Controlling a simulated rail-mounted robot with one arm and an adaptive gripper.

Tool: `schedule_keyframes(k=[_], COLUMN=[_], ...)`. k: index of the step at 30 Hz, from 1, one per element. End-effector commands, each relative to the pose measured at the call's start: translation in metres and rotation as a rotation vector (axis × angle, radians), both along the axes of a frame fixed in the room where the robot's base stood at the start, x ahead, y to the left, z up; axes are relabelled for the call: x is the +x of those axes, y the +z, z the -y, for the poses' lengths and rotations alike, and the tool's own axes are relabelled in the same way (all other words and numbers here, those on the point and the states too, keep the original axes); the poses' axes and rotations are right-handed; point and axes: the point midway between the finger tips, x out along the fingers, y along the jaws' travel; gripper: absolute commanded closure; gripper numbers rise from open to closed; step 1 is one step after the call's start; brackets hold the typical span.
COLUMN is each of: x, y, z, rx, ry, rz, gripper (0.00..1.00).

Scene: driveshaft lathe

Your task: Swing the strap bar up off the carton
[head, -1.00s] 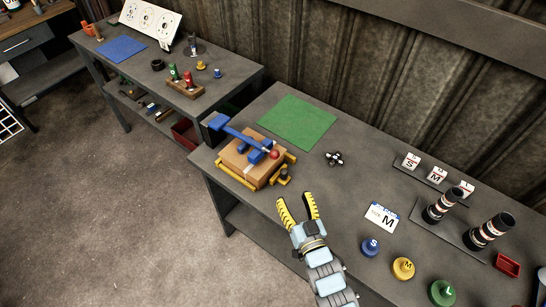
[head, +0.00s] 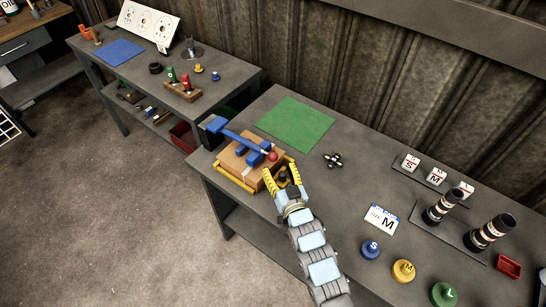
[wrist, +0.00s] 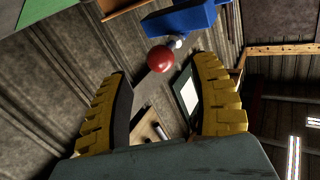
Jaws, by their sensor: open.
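The blue strap bar (head: 232,136) lies across the top of the cardboard carton (head: 236,163). Its red ball knob (head: 273,156) is at the right end of the bar. The carton sits in a yellow frame (head: 232,179) at the table's left end. My gripper (head: 279,172) is open, with its yellow fingers beside the carton's right side, just in front of the knob. In the wrist view the red knob (wrist: 160,59) and the end of the blue bar (wrist: 180,18) show beyond the fingertips, between the two fingers and apart from them.
A green mat (head: 296,123) lies behind the carton. A small black part (head: 333,160) lies right of it. A size card (head: 381,219), coloured weights (head: 403,270) and black cylinders (head: 441,206) occupy the table's right. Another table (head: 180,85) stands at the left.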

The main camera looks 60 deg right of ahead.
Motion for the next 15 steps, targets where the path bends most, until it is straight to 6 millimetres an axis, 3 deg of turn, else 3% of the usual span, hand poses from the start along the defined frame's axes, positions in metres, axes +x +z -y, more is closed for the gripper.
schedule_keyframes(k=[15], x=[0.035], y=[0.000], z=[0.036], rx=[-0.002], ry=[0.001], rz=[-0.001], gripper=[0.38])
